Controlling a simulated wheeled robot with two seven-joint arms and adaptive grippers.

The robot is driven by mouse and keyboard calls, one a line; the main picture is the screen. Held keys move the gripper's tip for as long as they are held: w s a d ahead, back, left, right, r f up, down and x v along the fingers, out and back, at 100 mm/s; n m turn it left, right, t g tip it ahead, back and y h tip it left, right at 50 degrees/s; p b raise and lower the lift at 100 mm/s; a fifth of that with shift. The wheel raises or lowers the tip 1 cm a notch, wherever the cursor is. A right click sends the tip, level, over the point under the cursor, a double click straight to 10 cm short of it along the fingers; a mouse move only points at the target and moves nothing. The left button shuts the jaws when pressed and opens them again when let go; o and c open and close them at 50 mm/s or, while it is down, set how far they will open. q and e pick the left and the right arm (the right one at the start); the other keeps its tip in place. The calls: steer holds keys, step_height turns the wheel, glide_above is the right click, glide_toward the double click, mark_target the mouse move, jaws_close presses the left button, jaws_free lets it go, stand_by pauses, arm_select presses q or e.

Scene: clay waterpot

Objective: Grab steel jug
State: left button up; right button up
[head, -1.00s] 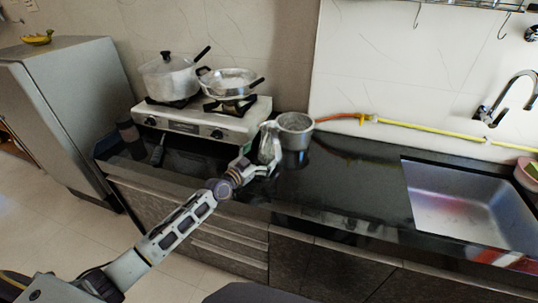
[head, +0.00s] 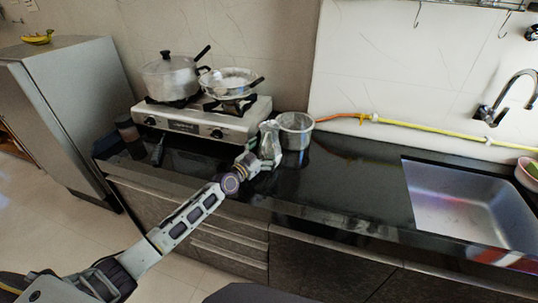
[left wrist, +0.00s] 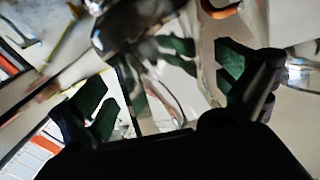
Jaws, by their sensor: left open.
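The steel jug (head: 269,129) is a narrow, shiny vessel on the black counter, just right of the stove in the head view. My left gripper (head: 268,153) is at the jug's near side, with its fingers open around its lower part. In the left wrist view a mirror-like surface, apparently the jug (left wrist: 165,85), fills the space between the green-padded fingers (left wrist: 160,90) and reflects their pads. I cannot tell whether either pad touches it. My right gripper is not in view.
A round metal pot (head: 295,131) stands close to the jug's right. The stove (head: 200,120) carries a lidded pot (head: 170,77) and a pan (head: 231,82). The counter is clear towards the sink (head: 465,205). A yellow-orange hose (head: 420,130) runs along the wall.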

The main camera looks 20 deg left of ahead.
arm_select(q)
steer(key=shift+x, duration=0.8)
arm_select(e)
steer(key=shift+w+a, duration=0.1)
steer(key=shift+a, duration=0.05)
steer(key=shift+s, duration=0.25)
arm_select(q)
steer(key=c, duration=0.8)
steer(key=shift+r, duration=0.1)
steer(key=c, duration=0.3)
steer(key=shift+c, duration=0.2)
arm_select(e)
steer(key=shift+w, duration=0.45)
arm_select(q)
steer(key=shift+r, duration=0.1)
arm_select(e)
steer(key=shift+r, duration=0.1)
